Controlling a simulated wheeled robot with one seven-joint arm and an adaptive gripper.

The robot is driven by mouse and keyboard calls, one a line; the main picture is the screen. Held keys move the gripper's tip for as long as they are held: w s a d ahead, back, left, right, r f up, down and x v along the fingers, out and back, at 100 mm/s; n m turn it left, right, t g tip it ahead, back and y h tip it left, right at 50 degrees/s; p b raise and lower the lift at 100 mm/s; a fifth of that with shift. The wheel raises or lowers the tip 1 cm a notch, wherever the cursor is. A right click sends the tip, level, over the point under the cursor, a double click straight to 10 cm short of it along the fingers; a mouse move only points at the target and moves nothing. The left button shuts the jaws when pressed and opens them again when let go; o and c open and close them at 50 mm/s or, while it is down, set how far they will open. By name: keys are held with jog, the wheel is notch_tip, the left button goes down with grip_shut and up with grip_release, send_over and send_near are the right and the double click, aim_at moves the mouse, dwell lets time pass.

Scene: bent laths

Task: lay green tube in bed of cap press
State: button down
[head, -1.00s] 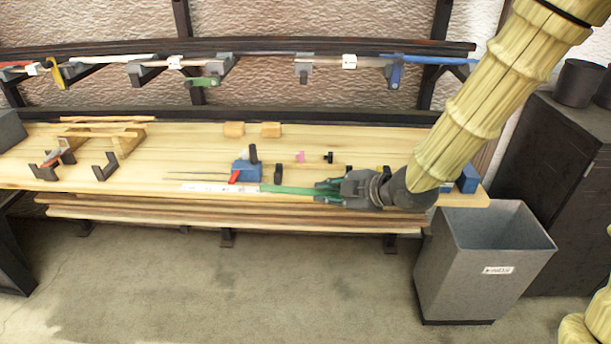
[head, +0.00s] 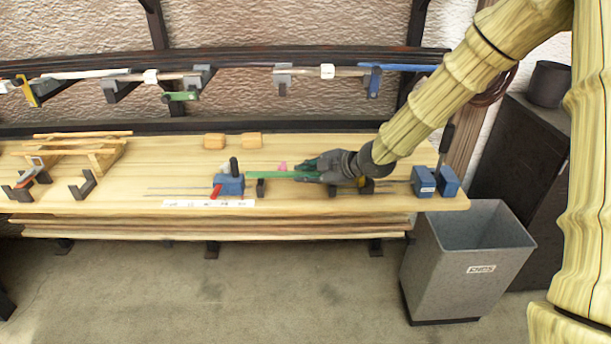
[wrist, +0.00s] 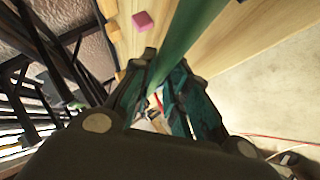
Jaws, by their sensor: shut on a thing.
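The green tube (head: 275,175) is held level by my gripper (head: 305,170) and points left along the bench. Its left end is close to the left blue block (head: 229,186) of the press, which has a red handle and a black knob. The tube passes over or behind a small black support (head: 261,189); contact cannot be told. Another black support (head: 366,187) stands under my wrist, with blue blocks (head: 424,182) to its right. In the wrist view, the green tube (wrist: 190,35) runs up from between the fingers (wrist: 165,85); its far end is out of view.
A pink block (wrist: 142,21) lies beside the tube in the wrist view. Two wooden blocks (head: 232,141) sit at the back of the bench (head: 180,165). A wall rack (head: 230,65) with laths hangs behind. A grey bin (head: 468,255) stands at the right.

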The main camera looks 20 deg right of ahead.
jog(key=shift+w+d+f, duration=0.1)
jog(key=shift+w+d, duration=0.1)
jog(key=shift+w, duration=1.05)
jog(key=shift+f+p, duration=0.5)
jog(key=shift+f, duration=1.25)
jog(key=shift+f, duration=0.25)
jog(key=c, duration=1.4)
grip_release()
jog(key=shift+r, duration=0.1)
jog(key=shift+s+d+r, duration=0.1)
jog(key=shift+r, duration=0.1)
jog(key=shift+b+v, duration=0.3)
jog(key=shift+v, duration=5.6)
